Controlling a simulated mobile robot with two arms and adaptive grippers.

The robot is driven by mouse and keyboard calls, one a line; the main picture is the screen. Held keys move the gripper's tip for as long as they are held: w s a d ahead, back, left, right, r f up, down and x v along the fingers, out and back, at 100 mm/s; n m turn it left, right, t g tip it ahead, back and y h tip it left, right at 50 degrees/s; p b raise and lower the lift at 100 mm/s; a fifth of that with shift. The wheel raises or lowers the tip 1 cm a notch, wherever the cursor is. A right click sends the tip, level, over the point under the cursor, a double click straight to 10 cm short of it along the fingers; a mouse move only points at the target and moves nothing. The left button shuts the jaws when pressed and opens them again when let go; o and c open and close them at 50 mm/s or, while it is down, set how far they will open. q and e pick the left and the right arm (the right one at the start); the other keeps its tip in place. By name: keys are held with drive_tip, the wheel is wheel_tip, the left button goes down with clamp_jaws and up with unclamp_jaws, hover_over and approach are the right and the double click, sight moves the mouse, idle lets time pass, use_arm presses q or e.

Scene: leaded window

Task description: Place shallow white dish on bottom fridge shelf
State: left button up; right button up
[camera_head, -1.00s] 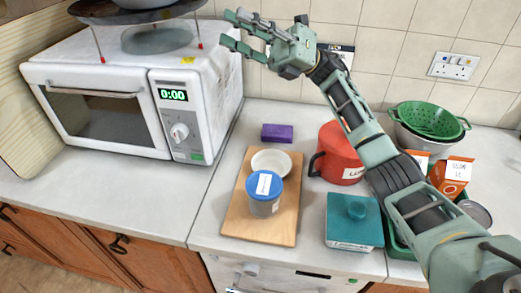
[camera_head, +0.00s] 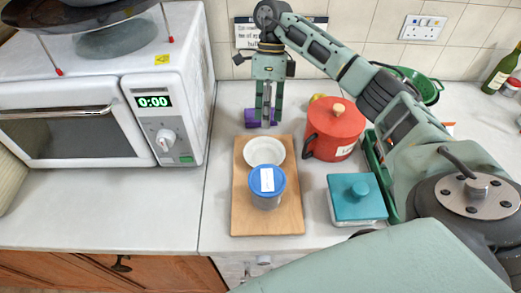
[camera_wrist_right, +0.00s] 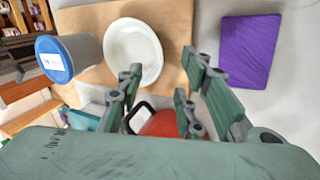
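The shallow white dish (camera_head: 264,151) sits on the back part of the wooden board (camera_head: 240,212), just behind a blue-lidded tub (camera_head: 267,187). In the right wrist view the dish (camera_wrist_right: 133,52) shows whole and empty. My right gripper (camera_head: 266,122) points down just behind the dish, by the board's back edge. Its fingers (camera_wrist_right: 165,85) are spread apart with nothing between them, and the dish lies beyond them, apart from them. My left gripper is out of view. No fridge shelf shows clearly.
A purple block (camera_head: 250,118) lies behind the board, beside my right gripper. A red lidded pot (camera_head: 334,128) and a teal box (camera_head: 356,198) stand to the right. A white microwave (camera_head: 75,115) fills the left. Bare counter lies between microwave and board.

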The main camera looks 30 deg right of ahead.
sight(265, 148)
drive_tip(key=shift+s+a+f, duration=0.15)
drive_tip(key=shift+s+f, duration=0.15)
drive_tip(key=p+x, duration=0.1)
drive_tip(key=x, duration=0.1)
drive_tip(key=p+x, duration=0.1)
drive_tip(key=x, duration=0.1)
drive_tip(key=shift+s+a+r+p, duration=0.1)
drive_tip(key=shift+s+a+p, duration=0.1)
drive_tip(key=shift+p, duration=0.1)
drive_tip(key=shift+s+f, duration=0.1)
drive_tip(key=shift+f, duration=0.35)
clamp_jaws()
